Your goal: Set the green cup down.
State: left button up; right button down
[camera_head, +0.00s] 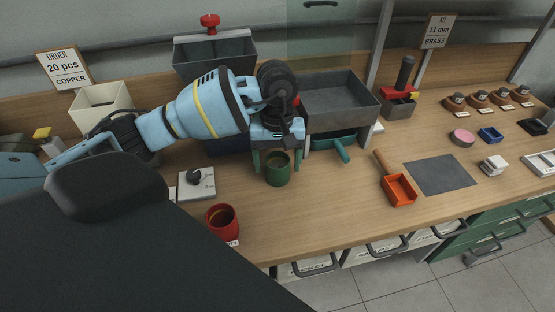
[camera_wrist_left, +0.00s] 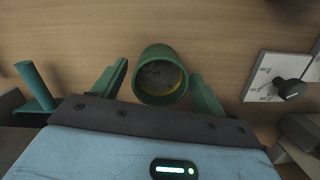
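The green cup (camera_head: 278,172) stands upright on the wooden bench, in front of the grey bins. In the left wrist view the cup (camera_wrist_left: 161,76) shows its round opening, with something greyish and yellowish inside that I cannot make out. My left gripper (camera_head: 277,163) reaches down behind the cup with its green fingers on either side of it. In the left wrist view the fingers of my left gripper (camera_wrist_left: 161,72) stand apart, with a narrow gap to the cup on each side. My right gripper is not in view.
A red cup (camera_head: 222,222) stands nearer the front edge. A white plate with a black knob (camera_head: 196,183) lies to the left. The bench in front of the green cup is clear.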

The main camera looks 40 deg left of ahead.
pick_arm(q)
jog(key=shift+r, duration=0.25)
notch_tip(320, 180, up, 12)
jog(key=w+p, duration=0.1)
jog(key=p, duration=0.2)
jog(key=shift+a+p, duration=0.35)
jog(key=shift+a, duration=0.1)
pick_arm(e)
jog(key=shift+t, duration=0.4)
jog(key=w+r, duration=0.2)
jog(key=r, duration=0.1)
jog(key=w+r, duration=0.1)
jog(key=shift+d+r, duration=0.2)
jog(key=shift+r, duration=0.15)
pick_arm(q)
jog(key=shift+f, duration=0.2)
